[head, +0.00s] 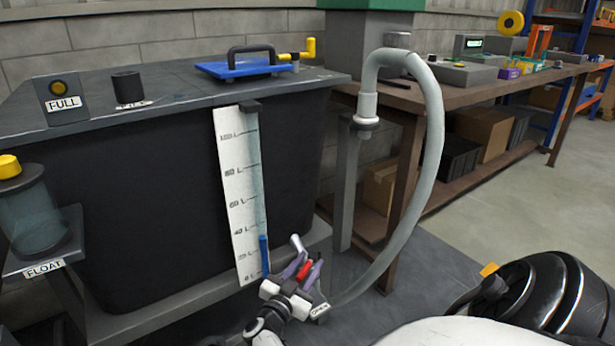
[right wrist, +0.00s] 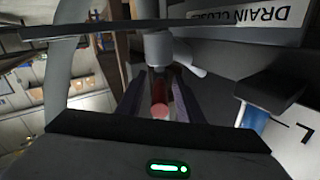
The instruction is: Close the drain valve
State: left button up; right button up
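The red handle of the drain valve (head: 304,270) is low at the front right corner of the black tank (head: 170,190), near the lower end of the grey hose. My right gripper (head: 302,271) is at it, one purple finger on each side. In the right wrist view the red handle (right wrist: 160,97) lies between the two dark fingers (right wrist: 160,108); whether both press on it is unclear. A white label (right wrist: 275,14) reading "DRAIN CLOSE", partly cut off, shows upside down there. My left gripper is out of view.
The level gauge (head: 238,190) with a blue column at its bottom stands just left of the gripper. The grey hose (head: 430,150) arches up on the right. A workbench (head: 480,85) with boxes beneath stands behind. Open floor lies to the right.

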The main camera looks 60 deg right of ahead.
jog(key=s+a+p, duration=0.1)
jog(key=a, duration=0.9)
jog(key=shift+s+p, duration=0.4)
jog(key=shift+a, duration=0.1)
